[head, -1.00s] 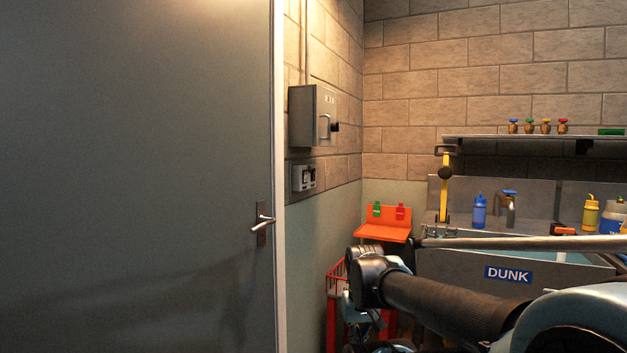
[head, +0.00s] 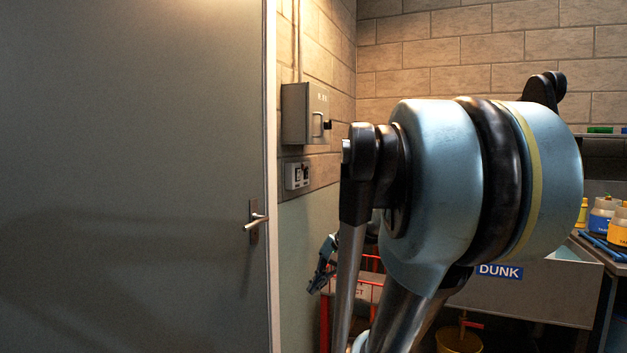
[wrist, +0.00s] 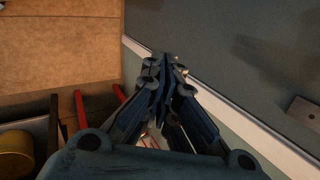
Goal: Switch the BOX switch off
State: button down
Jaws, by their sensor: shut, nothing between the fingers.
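A grey wall box (head: 305,113) with a pull handle and a dark knob on its right side hangs on the wall right of the door. A small light switch panel (head: 297,175) with dark switches sits just below it. No label reading BOX is legible, and the switch position is too small to tell. My gripper (head: 318,278) is low in front of the wall, below the panel and apart from it. In the wrist view its fingers (wrist: 164,70) are together and empty. Neither the box nor the panel shows there.
A grey door (head: 130,150) with a lever handle (head: 256,221) fills the left. A red rack (head: 372,264) stands near my gripper, partly hidden by my arm. The sink marked DUNK (head: 520,290) is at right, with a yellow bucket (head: 459,338) below it.

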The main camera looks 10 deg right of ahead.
aim_at(307, 174)
jog(key=w+d+r+m+t+y, duration=0.1)
jog(key=w+r+m+y, duration=0.2)
jog(key=w+r+m, duration=0.35)
jog(key=w+d+r+m+t+y, duration=0.1)
jog(key=w+r+m+t+y, duration=0.15)
jog(key=w+r, duration=0.7)
jog(key=w+d+r+m+t+y, duration=0.2)
jog(key=w+d+r+m, duration=0.2)
jog(key=w+d, duration=0.3)
jog(key=w+d+r+m+t+y, duration=0.2)
jog(key=w+d+r+m+y, duration=0.1)
jog(key=w+d, duration=0.4)
jog(key=shift+w+r+m, duration=0.4)
jog(key=shift+w+r, duration=0.15)
jog(key=shift+w, duration=0.55)
jog(key=shift+a+y, duration=0.15)
jog(key=shift+y, duration=0.1)
jog(key=x, duration=1.4)
jog(key=shift+r, duration=0.1)
